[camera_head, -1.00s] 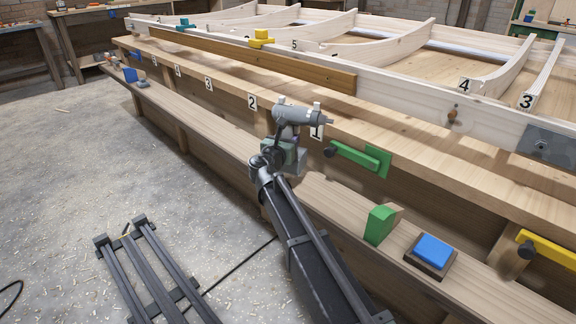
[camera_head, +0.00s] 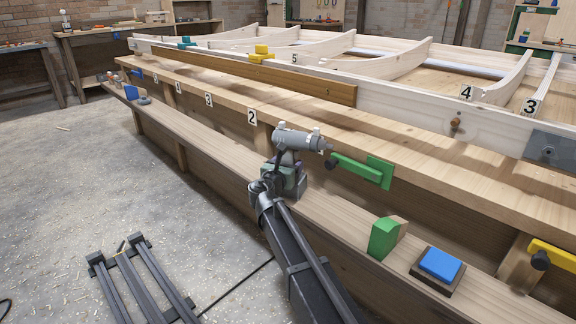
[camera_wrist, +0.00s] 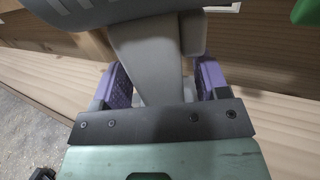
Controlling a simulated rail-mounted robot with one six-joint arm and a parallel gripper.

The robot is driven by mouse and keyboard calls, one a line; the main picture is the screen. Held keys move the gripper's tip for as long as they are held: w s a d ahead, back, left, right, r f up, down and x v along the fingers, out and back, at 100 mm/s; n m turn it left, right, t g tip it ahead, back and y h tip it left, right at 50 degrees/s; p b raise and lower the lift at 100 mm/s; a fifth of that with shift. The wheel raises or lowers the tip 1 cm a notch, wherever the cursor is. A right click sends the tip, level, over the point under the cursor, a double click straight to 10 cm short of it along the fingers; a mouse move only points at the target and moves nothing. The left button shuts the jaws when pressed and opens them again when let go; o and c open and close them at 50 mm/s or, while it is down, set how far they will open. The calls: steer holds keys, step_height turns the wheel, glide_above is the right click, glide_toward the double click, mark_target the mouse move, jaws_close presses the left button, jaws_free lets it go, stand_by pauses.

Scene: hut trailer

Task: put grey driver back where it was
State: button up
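The grey driver (camera_head: 300,139) has a barrel-shaped body lying level, with its dark nose pointing right and its handle downward. My gripper (camera_head: 287,170) is shut on that handle from below. In the wrist view, the purple finger pads of my gripper (camera_wrist: 163,82) stand on either side of the grey handle (camera_wrist: 150,65). The driver's body fills the top of that view and is cut off. In the head view the driver is in front of the workbench's upper edge, above the lower ledge. Whether it touches anything behind it cannot be told.
A green clamp (camera_head: 362,170) is on the bench just right of the driver. A green block (camera_head: 384,238) and a blue button (camera_head: 440,262) sit on the lower ledge (camera_head: 215,160). A yellow clamp (camera_head: 552,254) is farther right. The ledge left of my gripper is mostly clear.

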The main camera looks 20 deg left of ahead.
steer(key=shift+s+r, duration=0.15)
steer(key=s, duration=1.1)
steer(key=shift+s+a, duration=0.25)
steer(key=shift+s, duration=0.1)
